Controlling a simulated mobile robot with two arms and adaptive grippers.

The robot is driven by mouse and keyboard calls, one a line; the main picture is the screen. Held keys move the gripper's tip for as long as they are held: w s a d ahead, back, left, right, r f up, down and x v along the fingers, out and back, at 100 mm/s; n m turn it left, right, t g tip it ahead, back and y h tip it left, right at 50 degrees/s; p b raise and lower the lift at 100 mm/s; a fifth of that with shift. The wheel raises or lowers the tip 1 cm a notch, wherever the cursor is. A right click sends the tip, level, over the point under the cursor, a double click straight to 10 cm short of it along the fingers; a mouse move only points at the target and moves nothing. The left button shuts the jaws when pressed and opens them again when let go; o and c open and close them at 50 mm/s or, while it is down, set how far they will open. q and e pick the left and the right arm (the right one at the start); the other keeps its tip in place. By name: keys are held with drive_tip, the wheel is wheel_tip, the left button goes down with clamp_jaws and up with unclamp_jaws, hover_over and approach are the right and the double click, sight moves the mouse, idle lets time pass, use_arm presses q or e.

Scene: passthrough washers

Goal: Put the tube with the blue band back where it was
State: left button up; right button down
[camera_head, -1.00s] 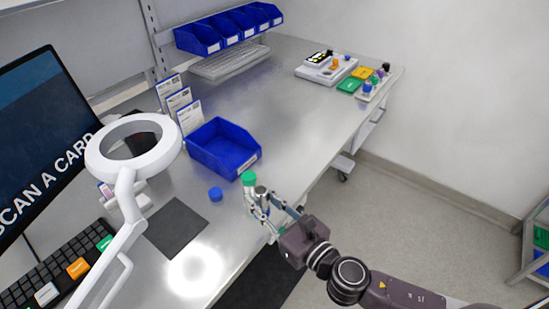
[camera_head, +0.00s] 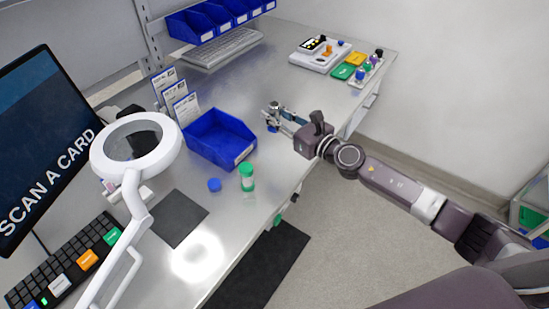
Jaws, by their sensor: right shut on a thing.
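My right gripper (camera_head: 272,116) is beyond the right side of the blue bin, above the table. It is shut on a small tube with a grey top (camera_head: 273,105). A bit of blue (camera_head: 272,128) shows low at the fingers and fits the blue band, but the fingers hide most of the tube. A second tube, with a green cap and green band (camera_head: 247,178), stands upright on the table in front of the bin. A small rack (camera_head: 368,76) with several coloured tops stands at the far right end of the table. My left gripper is not in view.
An open blue bin (camera_head: 220,140) stands mid-table. A round blue piece (camera_head: 214,185) lies before it. A white device (camera_head: 318,58) and green and yellow pads (camera_head: 344,71) are at the back right. A magnifier lamp (camera_head: 140,140) stands at left. The metal table beyond the bin is clear.

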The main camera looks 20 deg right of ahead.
wheel_tip(320, 180, down, 10)
drive_tip(key=b, duration=0.5)
drive_tip(key=shift+f, duration=0.15)
drive_tip(key=shift+f+b, duration=0.85)
drive_tip(key=shift+f, duration=1.35)
drive_tip(key=shift+f, duration=0.2)
drive_tip(key=c, duration=1.7)
unclamp_jaws()
drive_tip(key=shift+o, duration=0.2)
drive_tip(key=shift+r, duration=0.15)
